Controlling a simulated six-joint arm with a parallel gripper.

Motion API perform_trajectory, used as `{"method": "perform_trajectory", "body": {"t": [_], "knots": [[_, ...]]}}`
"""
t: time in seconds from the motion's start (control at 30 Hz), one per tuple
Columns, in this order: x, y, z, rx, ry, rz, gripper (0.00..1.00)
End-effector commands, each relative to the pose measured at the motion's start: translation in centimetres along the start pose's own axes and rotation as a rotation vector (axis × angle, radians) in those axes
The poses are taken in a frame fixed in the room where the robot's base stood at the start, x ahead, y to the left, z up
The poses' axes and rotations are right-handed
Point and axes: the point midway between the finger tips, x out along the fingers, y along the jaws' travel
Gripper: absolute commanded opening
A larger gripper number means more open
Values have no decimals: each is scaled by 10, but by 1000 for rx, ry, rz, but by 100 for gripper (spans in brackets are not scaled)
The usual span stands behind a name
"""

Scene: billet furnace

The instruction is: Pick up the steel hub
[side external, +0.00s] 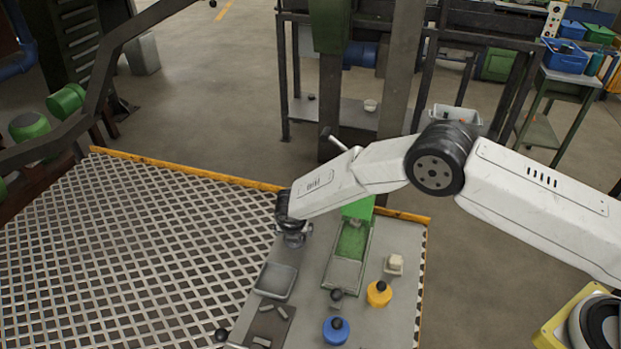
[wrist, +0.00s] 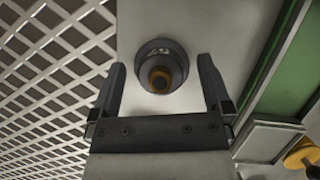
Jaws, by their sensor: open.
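A dark grey round hub (wrist: 160,66) with an orange-brown centre stands on the pale tabletop in the wrist view; I take it to be the steel hub. My gripper (wrist: 162,69) is open, its two dark fingers appearing on either side of the hub with gaps to both. I cannot tell how far the fingertips are above it. In the side external view my gripper (side external: 294,238) is at the back left of the worktable, and the hub cannot be made out there.
A green-floored channel (side external: 352,240) lies right of my gripper. In front are a grey tray (side external: 276,280), a dark plate (side external: 268,325) with small blocks, and yellow (side external: 379,294) and blue (side external: 336,331) pots. A pale block (side external: 395,262) sits right. Metal grating (side external: 130,250) borders the table's left.

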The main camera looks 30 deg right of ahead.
Motion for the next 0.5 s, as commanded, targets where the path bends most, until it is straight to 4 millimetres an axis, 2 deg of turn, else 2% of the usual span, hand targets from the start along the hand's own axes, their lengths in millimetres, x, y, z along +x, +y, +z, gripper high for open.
{"method": "perform_trajectory", "body": {"t": [0.13,0.43,0.47,0.5], "knots": [[0,0,0,0,0,0,100],[0,0,0,0,0,0,5],[0,0,0,0,0,0,0],[0,0,0,0,0,0,0]]}}
